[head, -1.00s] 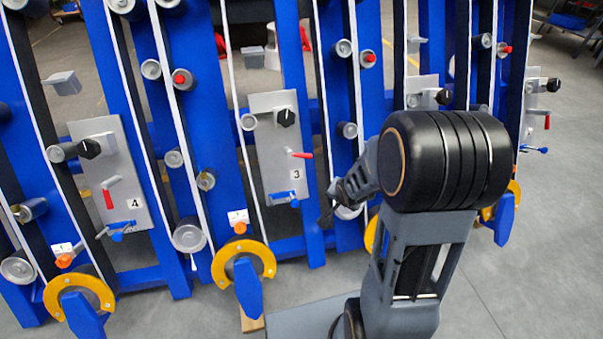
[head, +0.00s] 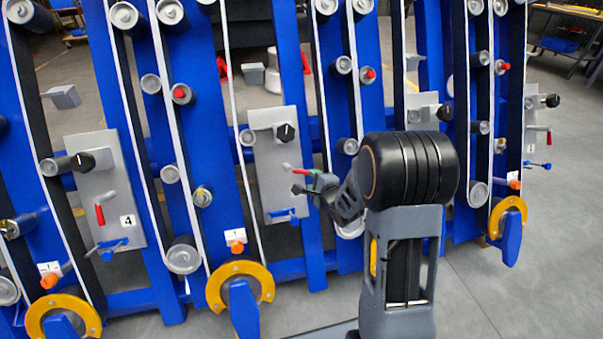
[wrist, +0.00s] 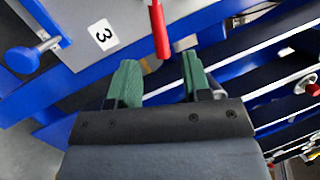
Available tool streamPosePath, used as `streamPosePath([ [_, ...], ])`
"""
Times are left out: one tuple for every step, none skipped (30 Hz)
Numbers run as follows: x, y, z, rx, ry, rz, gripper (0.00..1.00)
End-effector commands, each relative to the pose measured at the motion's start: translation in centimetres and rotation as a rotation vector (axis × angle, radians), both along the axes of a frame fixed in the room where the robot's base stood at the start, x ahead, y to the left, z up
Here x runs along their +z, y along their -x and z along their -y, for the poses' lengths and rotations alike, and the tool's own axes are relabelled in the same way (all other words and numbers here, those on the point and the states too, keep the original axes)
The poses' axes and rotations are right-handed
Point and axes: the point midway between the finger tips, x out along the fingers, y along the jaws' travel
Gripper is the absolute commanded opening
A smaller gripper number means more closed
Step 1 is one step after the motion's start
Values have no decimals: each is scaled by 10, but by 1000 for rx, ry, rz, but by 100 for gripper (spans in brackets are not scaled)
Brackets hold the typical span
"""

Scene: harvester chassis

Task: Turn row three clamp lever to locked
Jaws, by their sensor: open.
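The row three panel (head: 272,190) is a grey plate between blue posts. It carries a black knob (head: 286,132), a red-handled lever (head: 288,166) and a low blue lever (head: 285,214). My gripper (head: 298,182) is at the panel's right side, close to the red handle. In the wrist view my gripper (wrist: 160,65) is open, with green fingertips apart. The red handle (wrist: 158,28) points down toward the gap between them, its end near the fingertip line. The blue lever (wrist: 28,57) and label 3 (wrist: 103,34) are left of the fingers. I cannot tell whether the fingers touch anything.
The row four panel (head: 103,190) stands left, with its red handle hanging down. Blue posts, belts and rollers surround the panels. Yellow ring guards (head: 240,268) stick out low in front. Grey floor (head: 530,250) is open at right.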

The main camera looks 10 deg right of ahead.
Motion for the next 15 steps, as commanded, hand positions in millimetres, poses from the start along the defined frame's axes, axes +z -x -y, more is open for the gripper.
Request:
streamPosePath([
  [-7, -10, -3, 3, 0, 1, 44],
  [-9, -16, -4, 3, 0, 0, 44],
  [-10, -24, -5, 3, 0, 2, 44],
  [-12, -29, -7, 2, 0, 1, 44],
  [-14, -34, -8, 2, 0, 0, 44],
  [-15, -41, -9, 2, 0, 2, 44],
  [-17, -46, -10, 1, 1, 0, 44],
  [-18, -50, -11, 1, 1, -1, 44],
  [-19, -56, -12, 1, 1, 2, 44],
  [-20, -60, -13, 1, 2, 1, 44],
  [-21, -64, -14, 2, 2, 0, 44],
  [-22, -68, -15, 2, 2, 0, 44],
  [-23, -72, -15, 1, 2, 1, 44],
  [-23, -74, -16, 1, 2, 1, 44],
  [-24, -78, -16, 1, 1, -1, 44],
])
